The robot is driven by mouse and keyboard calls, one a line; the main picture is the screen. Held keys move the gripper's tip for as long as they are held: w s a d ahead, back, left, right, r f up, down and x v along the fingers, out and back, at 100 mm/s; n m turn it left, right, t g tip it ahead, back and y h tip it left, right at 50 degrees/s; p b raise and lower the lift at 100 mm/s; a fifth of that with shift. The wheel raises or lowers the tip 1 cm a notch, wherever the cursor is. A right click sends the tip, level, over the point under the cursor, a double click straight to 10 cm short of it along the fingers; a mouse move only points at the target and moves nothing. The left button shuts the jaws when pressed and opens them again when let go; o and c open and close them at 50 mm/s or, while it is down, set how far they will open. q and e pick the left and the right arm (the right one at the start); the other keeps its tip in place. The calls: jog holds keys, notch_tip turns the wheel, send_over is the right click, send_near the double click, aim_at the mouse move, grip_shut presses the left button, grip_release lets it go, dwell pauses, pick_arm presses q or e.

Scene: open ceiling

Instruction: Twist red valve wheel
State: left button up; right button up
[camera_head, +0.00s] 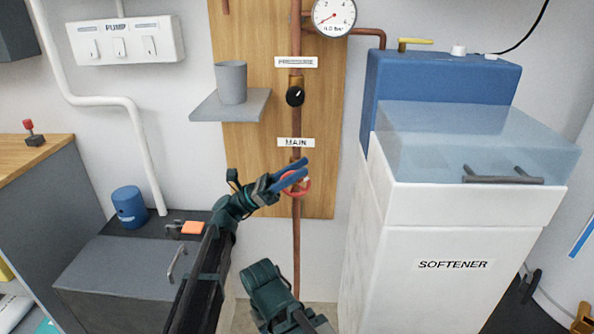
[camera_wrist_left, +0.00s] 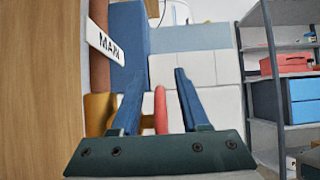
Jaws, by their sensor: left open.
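The red valve wheel (camera_head: 304,190) is on the vertical copper pipe (camera_head: 297,240), below the "MAIN" label (camera_head: 293,142). My left gripper (camera_head: 304,171) is at the wheel, and its blue fingers cover part of it. In the left wrist view, the fingers of my left gripper (camera_wrist_left: 157,72) are spread apart. The rim of the red wheel (camera_wrist_left: 161,110) shows edge-on between them, with gaps on both sides. Whether either finger touches it I cannot tell. My right gripper is not in view.
The pipe runs up a wooden board (camera_head: 238,140), past a black knob (camera_head: 295,96) and a gauge (camera_head: 334,16). A shelf with a grey cup (camera_head: 231,82) is left of it. The white softener cabinet (camera_head: 440,265) stands close on the right.

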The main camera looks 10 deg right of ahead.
pick_arm(q)
jog(key=b+v, duration=0.7)
jog(key=v, duration=0.5)
notch_tip(320, 180, up, 6)
jog(key=a+m+t+y+p, duration=0.15)
jog(key=m+y+p, duration=0.55)
jog(key=m+p, duration=2.05)
jog(key=s+d+m+b, duration=0.1)
jog(key=d+m+b, duration=0.1)
jog(key=d+b, duration=0.1)
jog(key=s+d+m+b, duration=0.1)
jog(key=d+m+b, duration=0.1)
jog(key=d, duration=0.4)
jog(key=s+d+m+b, duration=0.1)
jog(key=d+m+b, duration=0.2)
jog(key=d+m, duration=0.1)
jog(key=shift+s+d+m+t+b, duration=0.15)
jog(key=shift+s+m+t+b, duration=0.1)
jog(key=shift+b, duration=0.1)
